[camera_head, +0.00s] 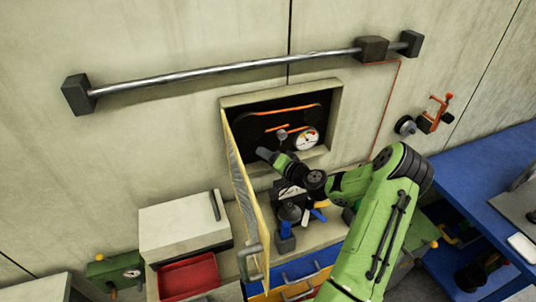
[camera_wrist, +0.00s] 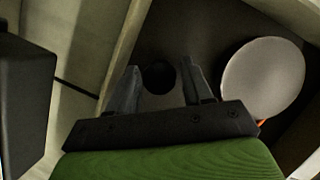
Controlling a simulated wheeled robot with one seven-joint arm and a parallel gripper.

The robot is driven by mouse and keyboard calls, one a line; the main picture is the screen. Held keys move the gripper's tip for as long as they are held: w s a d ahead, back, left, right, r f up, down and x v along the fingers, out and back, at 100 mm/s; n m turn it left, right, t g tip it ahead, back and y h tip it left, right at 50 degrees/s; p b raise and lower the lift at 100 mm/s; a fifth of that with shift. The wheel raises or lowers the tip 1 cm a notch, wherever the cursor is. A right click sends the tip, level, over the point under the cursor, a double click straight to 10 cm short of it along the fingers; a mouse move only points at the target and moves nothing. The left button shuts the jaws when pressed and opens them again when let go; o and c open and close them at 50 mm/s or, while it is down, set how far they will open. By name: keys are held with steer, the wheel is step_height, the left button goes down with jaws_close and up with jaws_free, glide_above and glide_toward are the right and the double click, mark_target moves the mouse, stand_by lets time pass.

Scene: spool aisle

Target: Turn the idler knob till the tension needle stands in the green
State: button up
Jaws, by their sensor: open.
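The tension gauge (camera_head: 306,139) is a round white dial with coloured marks inside an open wall recess. Its needle is too small to read against the green. A dark round knob (camera_wrist: 158,77), likely the idler knob, shows in the wrist view at the recess's back. My gripper (camera_wrist: 160,72) is open, with its two grey fingers to either side of the knob in the picture. I cannot tell whether they touch it. A blank pale disc (camera_wrist: 262,80) stands right of the fingers. In the head view my wrist reaches the recess's lower front and hides part of it.
The recess's hinged door (camera_head: 243,190) stands open, left of my wrist. A metal rail (camera_head: 230,70) runs above. Below are a cluttered shelf, a red tray (camera_head: 188,275) and drawers. A blue bench (camera_head: 480,175) stands at the right.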

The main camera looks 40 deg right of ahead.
steer(key=shift+w+f, duration=0.1)
steer(key=shift+w, duration=0.15)
steer(key=shift+s, duration=0.15)
steer(key=c, duration=0.8)
steer(key=shift+b, duration=0.35)
steer(key=shift+f+m+t+y+b, duration=0.2)
steer(key=shift+m+t+y+b, duration=0.25)
steer(key=shift+m+b, duration=0.7)
steer(key=m+t+b, duration=0.1)
steer(key=m, duration=0.1)
steer(key=m+t+b, duration=0.1)
steer(key=m, duration=0.2)
steer(key=shift+y+b, duration=0.35)
steer(key=shift+b, duration=0.05)
steer(key=m+t, duration=0.1)
steer(key=m, duration=0.1)
steer(key=m+b, duration=0.1)
steer(key=m, duration=0.1)
steer(key=shift+m+t+h, duration=0.35)
steer(key=shift+h, duration=0.05)
steer(key=shift+r+m+t+h+b, duration=0.1)
steer(key=shift+m+t+h+b, duration=0.4)
steer(key=shift+m, duration=1.8)
steer(key=shift+m+h, duration=0.3)
steer(key=shift+h, duration=0.1)
